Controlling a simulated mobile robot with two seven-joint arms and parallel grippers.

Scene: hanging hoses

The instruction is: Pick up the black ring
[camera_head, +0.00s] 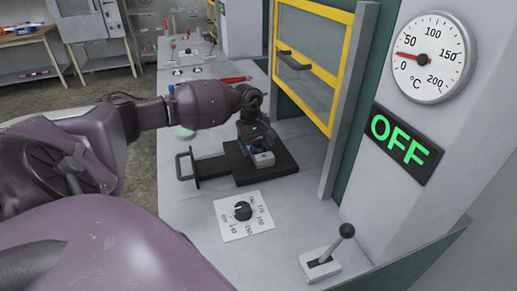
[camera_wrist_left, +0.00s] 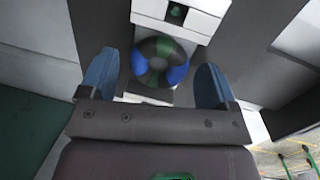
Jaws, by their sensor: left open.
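In the left wrist view a dark ring (camera_wrist_left: 152,61), black with green and blue patches, lies between the two blue fingertips of my left gripper (camera_wrist_left: 157,76). The fingers are spread, with a gap on both sides of the ring. A pale block-like part (camera_wrist_left: 182,13) shows just beyond it. In the head view my left gripper (camera_head: 258,148) is low over a black plate (camera_head: 278,166) on the grey bench. A small pale block (camera_head: 264,159) shows under the gripper. I cannot make out the ring in the head view. My right gripper is not in view.
A handle (camera_head: 183,165) sticks out from the black plate's left side. A dial on a white card (camera_head: 243,213) and a lever (camera_head: 325,258) stand nearer on the bench. A yellow-framed window (camera_head: 314,60) rises behind, beside an OFF sign (camera_head: 401,142) and a gauge (camera_head: 432,56).

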